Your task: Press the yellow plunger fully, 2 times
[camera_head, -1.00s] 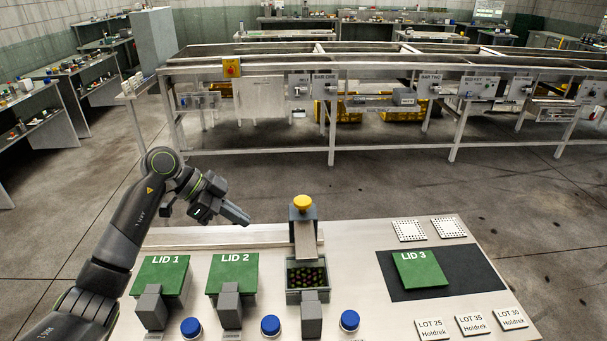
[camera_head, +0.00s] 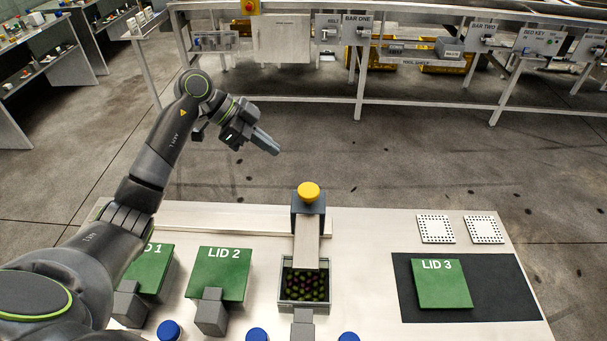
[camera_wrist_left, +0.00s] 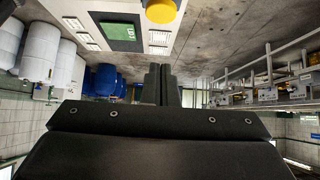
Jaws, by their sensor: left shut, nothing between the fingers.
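The yellow plunger (camera_head: 309,192) is a round yellow cap on top of a dark grey block at the back edge of the white table. It stands up, with a metal chute below it leading to a bin. My left gripper (camera_head: 272,147) is shut and empty, up and to the left of the plunger in the head view, apart from it. In the left wrist view the plunger's yellow cap (camera_wrist_left: 162,10) shows at the top edge, and my shut fingers (camera_wrist_left: 160,84) are below it in the picture. My right gripper is not in view.
The bin (camera_head: 304,287) below the chute holds several small dark green and red items. Green LID 2 (camera_head: 219,268) stands left of it; green LID 3 (camera_head: 442,284) lies on a black mat (camera_head: 502,297) at right. Floor behind the table is clear up to the long bench.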

